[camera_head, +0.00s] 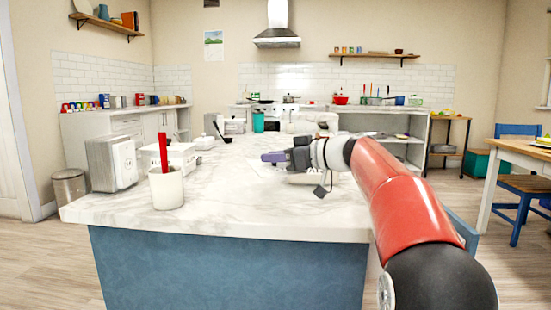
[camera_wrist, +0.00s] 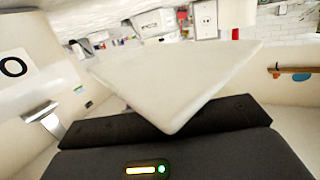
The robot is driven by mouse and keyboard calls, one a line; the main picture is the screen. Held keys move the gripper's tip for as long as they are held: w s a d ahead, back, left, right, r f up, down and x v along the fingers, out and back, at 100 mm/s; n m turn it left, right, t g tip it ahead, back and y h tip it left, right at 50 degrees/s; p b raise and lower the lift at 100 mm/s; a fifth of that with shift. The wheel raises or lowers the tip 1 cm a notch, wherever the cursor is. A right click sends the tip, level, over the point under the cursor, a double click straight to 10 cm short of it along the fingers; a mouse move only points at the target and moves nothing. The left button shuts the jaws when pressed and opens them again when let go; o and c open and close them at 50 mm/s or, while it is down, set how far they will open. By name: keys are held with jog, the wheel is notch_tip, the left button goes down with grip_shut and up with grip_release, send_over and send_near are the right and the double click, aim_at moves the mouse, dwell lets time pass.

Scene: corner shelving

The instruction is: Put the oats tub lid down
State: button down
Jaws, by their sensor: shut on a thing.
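My gripper (camera_head: 284,157) is over the marble counter, right of its middle in the head view. In the wrist view, a cream, flat, cornered lid (camera_wrist: 175,80) rises from between the dark fingers (camera_wrist: 165,120); they are shut on it, and it is tilted in that picture. A white container with a black "O" (camera_wrist: 15,68) shows close by at the left edge of the wrist view, cut off by the frame. In the head view a pale thing (camera_head: 304,178) shows just below my gripper; I cannot tell whether it is the lid or a tub.
The marble counter (camera_head: 240,215) has bare room at its front and middle. A teal cup (camera_head: 258,122) stands farther back.

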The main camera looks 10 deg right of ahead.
jog(key=shift+f, duration=0.2)
jog(key=c, duration=1.3)
grip_release()
jog(key=shift+r, duration=0.2)
jog(key=shift+r+p, duration=0.25)
jog(key=shift+p, duration=0.1)
jog(key=v, duration=1.2)
jog(key=shift+r, duration=0.15)
